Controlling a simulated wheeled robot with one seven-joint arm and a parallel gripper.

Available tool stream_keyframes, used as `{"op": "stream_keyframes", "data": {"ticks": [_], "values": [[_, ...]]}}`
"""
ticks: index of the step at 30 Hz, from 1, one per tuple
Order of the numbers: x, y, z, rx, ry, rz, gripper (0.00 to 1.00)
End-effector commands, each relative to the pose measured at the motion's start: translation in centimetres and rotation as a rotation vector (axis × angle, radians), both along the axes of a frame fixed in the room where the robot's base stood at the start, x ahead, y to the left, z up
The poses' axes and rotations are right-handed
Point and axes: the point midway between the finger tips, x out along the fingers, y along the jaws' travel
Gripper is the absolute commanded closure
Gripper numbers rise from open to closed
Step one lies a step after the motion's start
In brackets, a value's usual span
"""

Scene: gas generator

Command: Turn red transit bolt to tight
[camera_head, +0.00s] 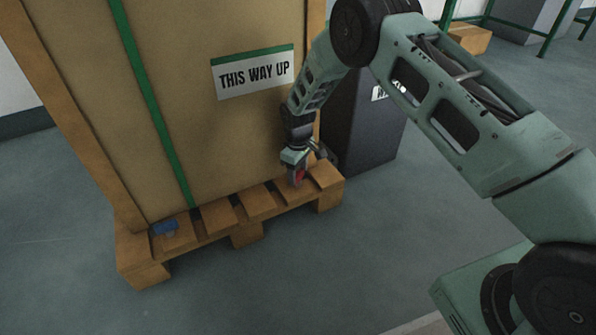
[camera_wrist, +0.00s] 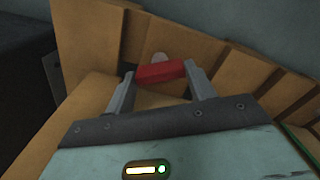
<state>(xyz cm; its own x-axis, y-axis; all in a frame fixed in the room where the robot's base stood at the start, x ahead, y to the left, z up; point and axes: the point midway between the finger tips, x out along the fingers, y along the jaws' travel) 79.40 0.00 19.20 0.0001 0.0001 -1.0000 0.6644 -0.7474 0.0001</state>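The red transit bolt (camera_head: 298,175) is at the right end of the wooden pallet's front edge, below my gripper in the head view. In the wrist view, its red bar-shaped handle (camera_wrist: 161,72) lies between my two fingertips. My gripper (camera_head: 297,170) points down at it, and it also shows in the wrist view (camera_wrist: 160,78). The fingers are spread to about the bar's length and appear to touch both of its ends. The bolt's lower part is hidden. A blue bolt (camera_head: 165,227) sits at the pallet's left end.
A tall crate (camera_head: 225,125) marked "THIS WAY UP" with a green strap stands on the pallet (camera_head: 245,232), close behind my gripper. A dark cabinet (camera_head: 365,125) stands to the right. The floor in front of the pallet is clear.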

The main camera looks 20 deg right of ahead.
Motion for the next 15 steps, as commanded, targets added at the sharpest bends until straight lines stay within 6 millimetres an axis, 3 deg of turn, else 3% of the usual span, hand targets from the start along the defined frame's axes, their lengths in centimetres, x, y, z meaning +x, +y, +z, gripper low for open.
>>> {"op": "stream_keyframes", "data": {"ticks": [15], "values": [[-0.08, -0.02, 0.42, -0.001, 0.002, -0.144, 0.68]]}}
